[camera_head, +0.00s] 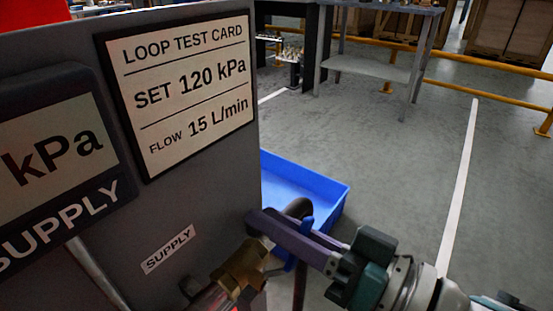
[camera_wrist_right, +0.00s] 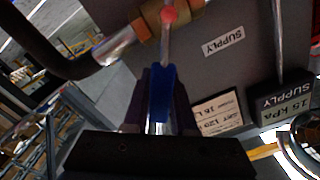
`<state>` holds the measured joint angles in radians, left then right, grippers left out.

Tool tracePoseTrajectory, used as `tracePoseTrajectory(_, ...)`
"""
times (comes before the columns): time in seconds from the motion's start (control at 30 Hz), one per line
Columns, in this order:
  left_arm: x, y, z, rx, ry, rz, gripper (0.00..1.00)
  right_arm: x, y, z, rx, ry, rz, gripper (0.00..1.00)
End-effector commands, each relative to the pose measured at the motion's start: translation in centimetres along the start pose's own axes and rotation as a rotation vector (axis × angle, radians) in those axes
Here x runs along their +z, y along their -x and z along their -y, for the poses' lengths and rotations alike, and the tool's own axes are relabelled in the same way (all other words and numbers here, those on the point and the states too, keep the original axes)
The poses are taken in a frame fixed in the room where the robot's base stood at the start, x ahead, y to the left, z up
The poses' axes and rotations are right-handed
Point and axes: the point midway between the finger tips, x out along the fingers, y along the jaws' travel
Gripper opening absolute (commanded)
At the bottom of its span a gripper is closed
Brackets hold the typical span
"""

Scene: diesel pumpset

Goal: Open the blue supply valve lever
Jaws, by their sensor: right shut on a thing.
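The blue lever (camera_wrist_right: 161,92) has a blue grip and a bare metal arm in the right wrist view. It runs from a red pivot nut (camera_wrist_right: 169,15) on the brass valve (camera_wrist_right: 150,20) down between my fingers. The brass valve (camera_head: 240,267) also shows at the bottom of the head view, beside a SUPPLY label (camera_head: 168,249). My right gripper (camera_wrist_right: 163,80) is shut on the blue grip, one dark finger on each side. In the head view my right gripper (camera_head: 282,236) hides most of the lever. The lever stands roughly crosswise to the pipe. My left gripper is not in view.
The grey panel (camera_head: 205,215) carries a loop test card (camera_head: 185,95) reading 120 kPa and 15 L/min. A dark hose (camera_wrist_right: 40,45) runs to the pipe. A blue tray (camera_head: 330,205) lies behind the gripper; open floor lies right.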

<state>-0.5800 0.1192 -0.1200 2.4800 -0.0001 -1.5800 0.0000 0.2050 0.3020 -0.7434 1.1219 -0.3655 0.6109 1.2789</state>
Motion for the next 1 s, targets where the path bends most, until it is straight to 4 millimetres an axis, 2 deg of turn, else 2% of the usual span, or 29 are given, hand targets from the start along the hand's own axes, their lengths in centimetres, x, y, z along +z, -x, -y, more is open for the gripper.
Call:
tracePoseTrajectory(0.43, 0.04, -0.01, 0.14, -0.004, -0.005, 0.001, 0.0, 0.04, 0.04, -0.18, 0.003, -0.014, 0.001, 0.0)
tracePoseTrajectory(0.47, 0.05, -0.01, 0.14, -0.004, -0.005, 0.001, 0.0, 0.04, 0.04, -0.18, 0.003, -0.013, 0.001, 0.26)
tracePoseTrajectory(0.7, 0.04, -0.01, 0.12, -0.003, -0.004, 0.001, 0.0, 0.03, 0.02, -0.14, 0.002, -0.013, 0.001, 0.53)
tracePoseTrajectory(0.73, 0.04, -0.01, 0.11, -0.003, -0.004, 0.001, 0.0, 0.03, 0.02, -0.14, 0.002, -0.013, 0.001, 0.55)
tracePoseTrajectory(1.0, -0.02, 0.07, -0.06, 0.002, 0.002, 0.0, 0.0, 0.01, 0.2, -0.12, 0.001, -0.013, 0.001, 0.55)
